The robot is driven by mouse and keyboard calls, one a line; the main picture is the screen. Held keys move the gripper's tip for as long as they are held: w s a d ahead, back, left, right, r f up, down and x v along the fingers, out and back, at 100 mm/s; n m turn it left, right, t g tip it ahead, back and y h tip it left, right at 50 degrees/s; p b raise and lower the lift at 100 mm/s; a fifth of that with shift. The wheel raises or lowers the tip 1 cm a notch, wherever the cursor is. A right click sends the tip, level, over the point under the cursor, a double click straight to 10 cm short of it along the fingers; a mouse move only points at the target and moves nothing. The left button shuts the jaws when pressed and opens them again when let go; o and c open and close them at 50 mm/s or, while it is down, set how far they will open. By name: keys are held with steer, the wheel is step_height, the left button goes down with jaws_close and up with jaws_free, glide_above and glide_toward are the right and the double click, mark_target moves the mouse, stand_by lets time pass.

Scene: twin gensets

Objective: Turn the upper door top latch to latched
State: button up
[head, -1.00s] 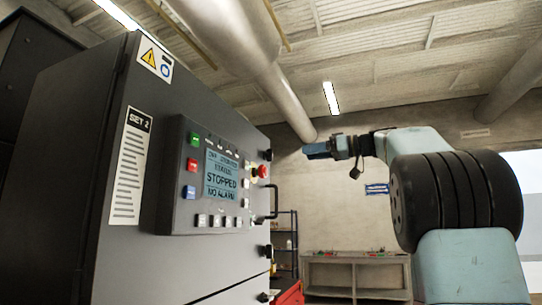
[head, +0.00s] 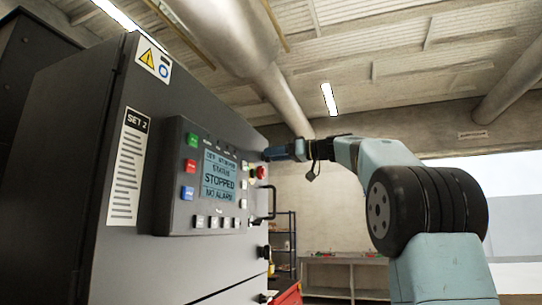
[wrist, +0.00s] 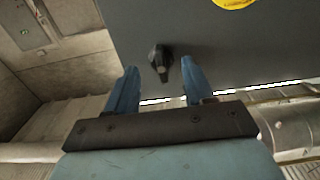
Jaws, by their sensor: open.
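The upper door top latch (wrist: 160,62) is a small black knob on the dark grey door. In the wrist view its long side runs roughly up and down the picture, leaning slightly. My gripper (wrist: 159,68) has its two blue fingers apart, one on each side of the latch, with gaps on both sides. I see no contact, and the exact depth between fingertips and door is hard to tell. In the head view my gripper (head: 277,153) is at the upper far edge of the cabinet front and mostly hides the latch.
The upper door (head: 215,120) carries a control panel with a screen (head: 219,176) reading STOPPED, a red emergency button (head: 261,172) and a black handle (head: 268,205) sticking out. Lower latches (head: 264,251) sit below. Free room lies right of the cabinet, before a workbench (head: 345,275).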

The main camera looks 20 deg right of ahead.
steer(key=shift+w+a, duration=0.35)
steer(key=shift+a, duration=0.15)
steer(key=shift+c, duration=0.3)
jaws_close()
